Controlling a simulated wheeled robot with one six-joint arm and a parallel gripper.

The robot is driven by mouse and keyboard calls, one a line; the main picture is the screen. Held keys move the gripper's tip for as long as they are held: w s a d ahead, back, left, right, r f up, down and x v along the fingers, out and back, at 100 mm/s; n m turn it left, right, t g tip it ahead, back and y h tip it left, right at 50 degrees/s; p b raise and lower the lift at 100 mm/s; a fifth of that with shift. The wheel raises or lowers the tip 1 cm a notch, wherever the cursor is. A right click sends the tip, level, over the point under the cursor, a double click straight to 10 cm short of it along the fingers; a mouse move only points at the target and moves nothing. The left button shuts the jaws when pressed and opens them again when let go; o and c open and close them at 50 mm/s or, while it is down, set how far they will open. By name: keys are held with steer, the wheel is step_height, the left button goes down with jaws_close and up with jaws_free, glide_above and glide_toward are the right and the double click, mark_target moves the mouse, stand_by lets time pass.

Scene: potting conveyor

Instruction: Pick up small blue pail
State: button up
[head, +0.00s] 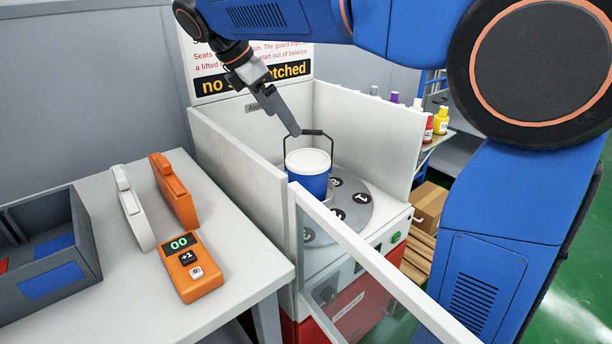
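The small blue pail (308,184) has a white top and a dark wire handle standing up over it. It stands upright on the grey round turntable (357,200) inside the walled machine. My gripper (294,131) reaches down from above, with its tip at the upper left of the pail's handle. The tip looks very close to the handle's top bar; I cannot tell whether it touches. The fingers are seen edge-on, so their opening does not show.
White walls (240,165) and a clear front guard (345,262) surround the turntable. A table at left holds an orange counter (189,266), an orange case (173,190), a white one (132,207) and a grey bin (86,230). Bottles (440,120) stand at back right.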

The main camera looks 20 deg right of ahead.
mark_target(308, 158)
steer(key=x, duration=1.6)
steer(key=shift+d+f, duration=0.1)
steer(key=shift+d, duration=0.05)
steer(key=c, duration=1.5)
steer(key=shift+w, duration=0.1)
steer(key=shift+c, duration=1.3)
